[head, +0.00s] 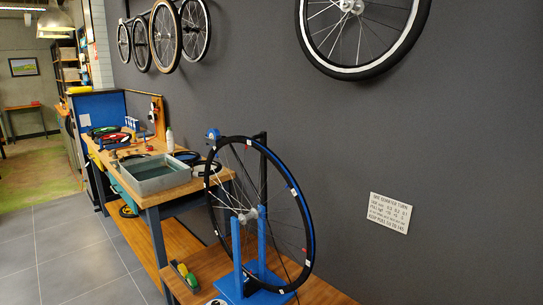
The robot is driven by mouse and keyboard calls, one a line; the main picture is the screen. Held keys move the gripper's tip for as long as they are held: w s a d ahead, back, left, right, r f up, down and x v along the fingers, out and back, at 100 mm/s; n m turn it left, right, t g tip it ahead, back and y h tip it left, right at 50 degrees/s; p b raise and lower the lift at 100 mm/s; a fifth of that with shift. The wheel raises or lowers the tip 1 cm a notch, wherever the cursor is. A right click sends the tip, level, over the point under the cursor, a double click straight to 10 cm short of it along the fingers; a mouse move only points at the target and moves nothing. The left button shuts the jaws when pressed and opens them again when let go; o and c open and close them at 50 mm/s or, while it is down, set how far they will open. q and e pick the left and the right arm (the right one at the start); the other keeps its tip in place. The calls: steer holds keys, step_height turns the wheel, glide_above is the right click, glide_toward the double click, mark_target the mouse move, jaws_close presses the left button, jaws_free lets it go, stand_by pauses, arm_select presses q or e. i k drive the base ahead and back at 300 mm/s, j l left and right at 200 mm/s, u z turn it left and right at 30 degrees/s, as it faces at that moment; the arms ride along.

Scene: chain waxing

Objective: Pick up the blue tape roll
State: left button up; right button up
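Neither of my grippers shows in the head view. A small blue rounded object (213,134) shows at the upper left of the wheel on the stand; it is too small to tell whether it is the blue tape roll. No other thing here is clearly a roll of blue tape. A pale ring-like object (218,301) is cut off by the bottom edge of the picture, beside the blue stand's foot.
A wheel (308,218) stands upright in a blue stand (262,245) on a low wooden bench (207,262). Behind it, a workbench (183,185) holds a metal tray (155,184). A grey wall closes the right; tiled floor (75,255) is clear at left.

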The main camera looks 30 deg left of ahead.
mark_target(212, 133)
steer(key=k+u, duration=0.1)
steer(key=u, duration=1)
